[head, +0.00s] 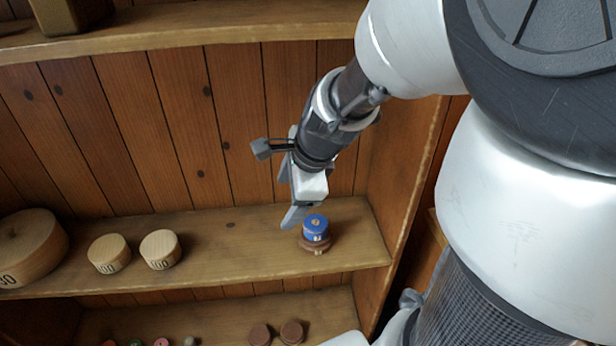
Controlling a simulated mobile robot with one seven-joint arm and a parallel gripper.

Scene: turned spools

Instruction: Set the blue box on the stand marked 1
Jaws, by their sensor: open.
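A small blue round box (315,226) stands upright on a low brown turned stand (315,244) near the right end of the middle shelf. A pale mark shows low on the blue box's front; I cannot read it surely. A faint mark on the stand's front is too small to read. My gripper (302,212) is open and hangs just above and to the left of the blue box, with one finger left of it. The other finger is mostly hidden by the gripper's pale body. I cannot tell if a finger touches the box.
The middle shelf (220,240) also bears two pale wooden discs (109,254) (160,249) and a large disc (30,248) at left. The right side wall (400,190) is close to the stand. Small pieces and two brown discs (291,332) lie on the lower shelf.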

